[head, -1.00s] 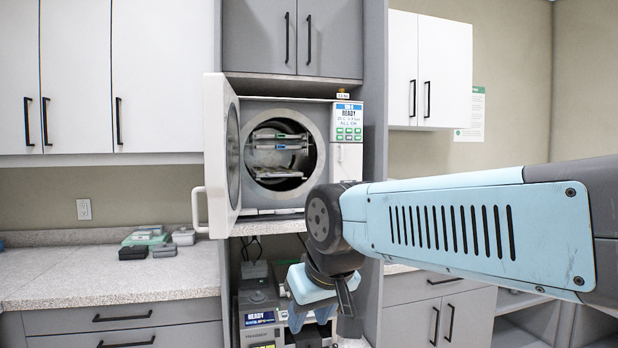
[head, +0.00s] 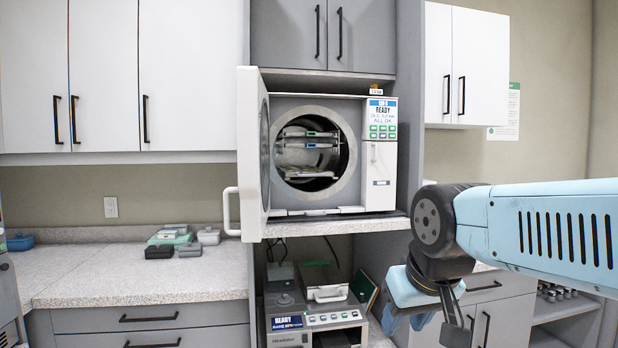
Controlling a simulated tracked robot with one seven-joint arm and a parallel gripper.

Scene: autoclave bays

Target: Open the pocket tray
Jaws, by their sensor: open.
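I cannot tell for sure which thing is the pocket tray. Several small closed cases lie on the left counter: a green and grey one (head: 172,234), a dark one (head: 158,252), a grey one (head: 190,249) and a light grey one (head: 208,236). Trays (head: 310,172) also sit on racks inside the open autoclave chamber.
The autoclave door (head: 252,160) stands swung open to the left, its handle jutting over the counter edge. Below is a bay with devices (head: 315,318). The left counter (head: 110,275) is mostly clear. A blue container (head: 20,242) stands at far left.

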